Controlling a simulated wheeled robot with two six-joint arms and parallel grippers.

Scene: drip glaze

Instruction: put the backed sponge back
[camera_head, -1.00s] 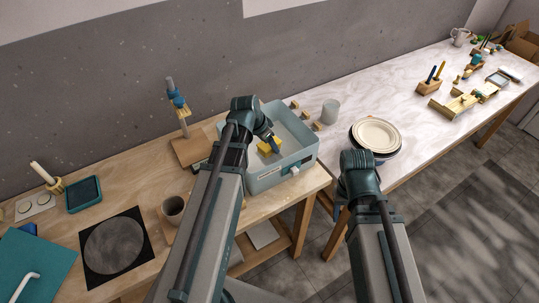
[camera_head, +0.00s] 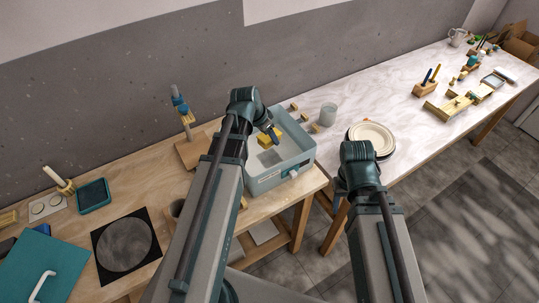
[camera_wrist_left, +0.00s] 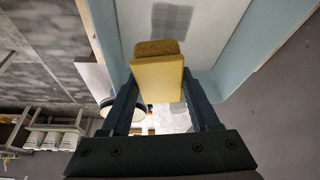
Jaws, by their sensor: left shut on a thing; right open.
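The backed sponge is a yellow block with a rough brown layer. It shows in the head view (camera_head: 265,142) and in the left wrist view (camera_wrist_left: 158,76). My left gripper (camera_head: 273,136) is shut on it, with a finger on each side (camera_wrist_left: 160,100). The sponge is held over the inside of the pale blue basin (camera_head: 283,178), and a dark shadow lies on the basin floor, apart from it. My right gripper (camera_head: 340,188) is beside the table edge, below my right arm, mostly hidden; no object shows in it.
Small wooden blocks (camera_head: 304,116) and a grey cup (camera_head: 328,114) stand right of the basin. Stacked plates (camera_head: 371,137) are on the white table. A wooden stand (camera_head: 187,150) is left of the basin. A dark board with a grey disc (camera_head: 126,245) lies at left.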

